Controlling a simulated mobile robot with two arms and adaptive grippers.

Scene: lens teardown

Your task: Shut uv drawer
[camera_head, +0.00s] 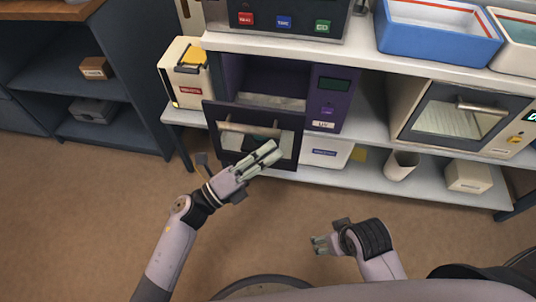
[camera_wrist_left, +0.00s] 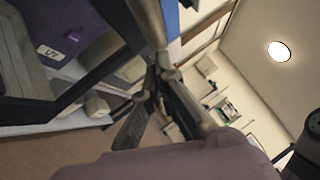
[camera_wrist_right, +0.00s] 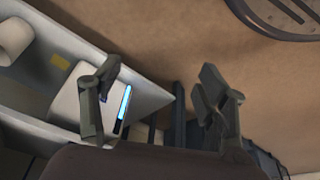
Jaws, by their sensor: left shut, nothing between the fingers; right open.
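The UV box (camera_head: 331,97) is purple and stands on the shelf at the centre of the head view, with a UV label. Its drawer front (camera_head: 284,146), dark with a window and a bar handle (camera_head: 238,128), stands out from the box, and the cavity behind it shows open. My left gripper (camera_head: 272,152) is shut and empty, in front of the drawer front just below the handle; I cannot tell whether it touches. The purple box also shows in the left wrist view (camera_wrist_left: 75,35). My right gripper (camera_head: 318,245) is open and empty, low over the floor, away from the drawer.
A second machine (camera_head: 462,112) with a handled door stands on the right. A white yellow-topped container (camera_head: 186,88) is left of the drawer. Below are a white cup (camera_head: 401,165) and a beige box (camera_head: 468,177). A blue tray (camera_head: 438,37) sits above. The floor in front is clear.

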